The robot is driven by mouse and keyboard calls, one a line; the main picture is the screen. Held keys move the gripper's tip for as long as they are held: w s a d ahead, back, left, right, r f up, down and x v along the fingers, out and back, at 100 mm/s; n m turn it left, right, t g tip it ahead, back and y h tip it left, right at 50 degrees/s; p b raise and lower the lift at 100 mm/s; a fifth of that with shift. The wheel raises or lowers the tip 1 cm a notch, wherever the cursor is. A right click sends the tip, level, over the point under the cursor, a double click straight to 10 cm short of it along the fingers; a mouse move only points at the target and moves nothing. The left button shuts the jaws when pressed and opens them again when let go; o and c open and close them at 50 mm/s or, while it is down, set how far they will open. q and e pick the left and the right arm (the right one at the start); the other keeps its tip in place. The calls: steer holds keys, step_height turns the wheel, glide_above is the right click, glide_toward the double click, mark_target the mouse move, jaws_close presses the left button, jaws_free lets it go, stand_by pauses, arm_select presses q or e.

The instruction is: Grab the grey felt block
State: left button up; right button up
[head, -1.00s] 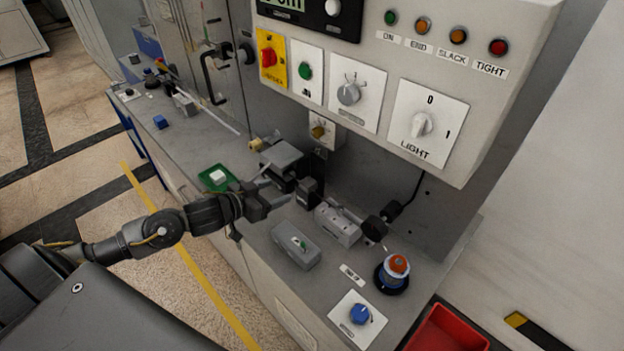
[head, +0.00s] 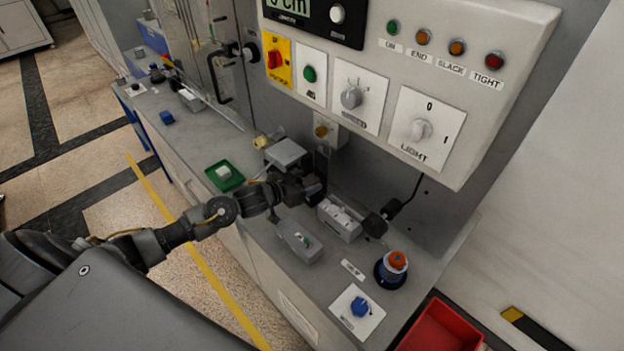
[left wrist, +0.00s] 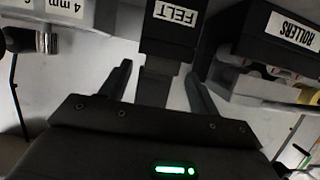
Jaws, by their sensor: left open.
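In the left wrist view a dark holder labelled FELT (left wrist: 170,48) is ahead, upside down in the picture. A grey block (left wrist: 155,88) shows against it, between the two fingers of my left gripper (left wrist: 160,90). The gripper is open, with a finger on each side and a visible gap to the block. In the head view my left gripper (head: 308,187) is at the dark holder on the bench and largely hides it and the grey block. My right gripper is not in view.
A grey box-shaped unit (head: 287,152) stands left of the gripper, and a grey block unit (head: 340,219) to its right. A grey switch box (head: 299,241) lies in front. The panel wall rises behind.

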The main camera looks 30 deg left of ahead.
arm_select(q)
steer(key=shift+w+d+f, duration=0.1)
steer(key=shift+w+f, duration=0.05)
steer(key=shift+w, duration=0.1)
steer(key=shift+c, duration=0.4)
steer(key=c, duration=1)
steer(key=shift+r+b, duration=0.4)
steer(key=shift+r, duration=0.25)
steer(key=s+d+r, duration=0.2)
steer(key=s+r, duration=0.2)
steer(key=s+d+r+b, duration=0.1)
steer(key=s+d+r, duration=0.1)
steer(key=s+r, duration=0.2)
steer(key=s+d+r, duration=0.2)
steer(key=s+r, duration=0.1)
steer(key=s, duration=0.1)
steer(key=shift+s+d+r+b, duration=0.15)
steer(key=shift+d+r+b, duration=0.25)
